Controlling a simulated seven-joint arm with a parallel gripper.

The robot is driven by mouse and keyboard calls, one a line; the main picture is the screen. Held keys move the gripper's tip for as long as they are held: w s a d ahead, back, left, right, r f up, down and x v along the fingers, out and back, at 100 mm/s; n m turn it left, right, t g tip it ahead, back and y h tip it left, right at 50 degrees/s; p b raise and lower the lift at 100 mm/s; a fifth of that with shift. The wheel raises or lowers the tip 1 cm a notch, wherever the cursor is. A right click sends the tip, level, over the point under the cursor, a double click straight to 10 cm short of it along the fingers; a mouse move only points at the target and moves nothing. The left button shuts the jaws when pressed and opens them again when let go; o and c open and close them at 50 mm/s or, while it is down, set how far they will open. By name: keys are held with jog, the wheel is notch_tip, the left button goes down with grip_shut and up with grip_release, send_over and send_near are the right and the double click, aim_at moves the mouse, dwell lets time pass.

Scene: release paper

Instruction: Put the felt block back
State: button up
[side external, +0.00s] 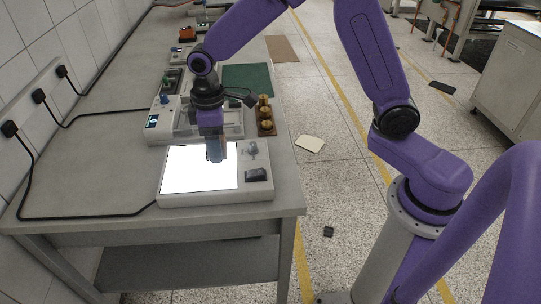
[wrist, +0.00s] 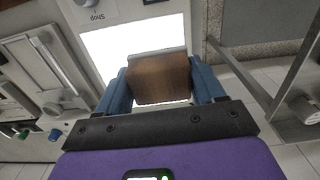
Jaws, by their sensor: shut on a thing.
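My gripper (wrist: 160,76) has its two blue fingers closed on the sides of a brown wood-like block with a pale grey layer along its far edge, the felt block (wrist: 160,82). In the side external view my gripper (side external: 216,152) points down over the upper right part of the bright panel of the light box (side external: 197,194). The block is mostly hidden by the fingers there. I cannot tell whether it touches the panel. The lit panel also shows behind the block in the wrist view (wrist: 105,48).
The light box has a knob (side external: 252,149) and a dark piece (side external: 256,175) at its right. Behind it are a grey device (side external: 159,120), brass weights (side external: 265,112) and a green mat (side external: 248,79). The bench's right edge is close. Black cables (side external: 75,218) run along the left.

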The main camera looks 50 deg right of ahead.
jog(key=s+d, duration=1.9)
send_over(284, 156)
notch_tip(284, 156, down, 10)
jog(key=shift+a+r, duration=0.1)
jog(key=shift+f, duration=1.65)
jog(key=shift+f, duration=0.15)
jog(key=o, duration=1.2)
